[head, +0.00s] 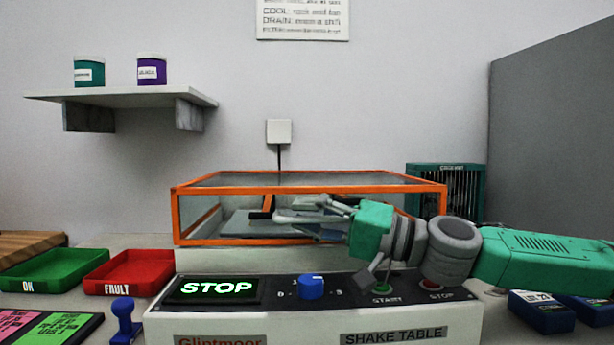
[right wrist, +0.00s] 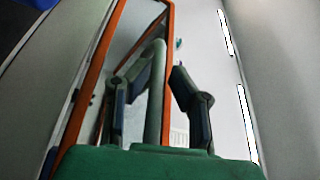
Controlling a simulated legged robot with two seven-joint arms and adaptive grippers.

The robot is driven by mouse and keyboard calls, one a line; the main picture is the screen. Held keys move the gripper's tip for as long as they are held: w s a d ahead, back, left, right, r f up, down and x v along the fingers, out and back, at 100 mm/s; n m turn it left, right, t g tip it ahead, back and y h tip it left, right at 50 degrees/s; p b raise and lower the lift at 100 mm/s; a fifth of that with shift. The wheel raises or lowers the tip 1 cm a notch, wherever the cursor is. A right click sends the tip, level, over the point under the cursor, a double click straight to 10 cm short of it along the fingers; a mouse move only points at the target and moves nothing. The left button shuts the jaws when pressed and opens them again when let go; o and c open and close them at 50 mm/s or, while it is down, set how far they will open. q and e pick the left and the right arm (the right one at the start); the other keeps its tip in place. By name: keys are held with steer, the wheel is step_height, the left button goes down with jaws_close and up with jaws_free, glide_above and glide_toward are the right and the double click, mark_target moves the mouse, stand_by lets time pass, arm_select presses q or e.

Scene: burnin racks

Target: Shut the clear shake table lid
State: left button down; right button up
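The clear shake table lid (head: 310,190) is a see-through box shape with orange edges, above the shake table's white front panel (head: 250,325). Its top looks level in the head view; I cannot tell whether any gap is left. Its orange edge (right wrist: 91,90) runs along the left in the right wrist view. My right gripper (head: 300,217) overlaps the lid's front, fingers pointing left. Its fingers stand apart in the right wrist view (right wrist: 156,95), with a pale grey bar between them; I cannot tell what the bar is. My left gripper is not in view.
The panel has a lit STOP display (head: 215,288), a blue knob (head: 312,287) and START and STOP buttons, partly behind my right arm. Green (head: 50,268) and red (head: 128,276) trays lie left. A blue stamp-like object (head: 125,320) stands in front. A dark green crate-like unit (head: 462,188) stands behind right.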

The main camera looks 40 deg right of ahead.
step_height(320, 180, up, 8)
steer(key=shift+d+r, duration=0.1)
steer(key=shift+d, duration=0.05)
stand_by(0.3)
steer(key=shift+s, duration=0.1)
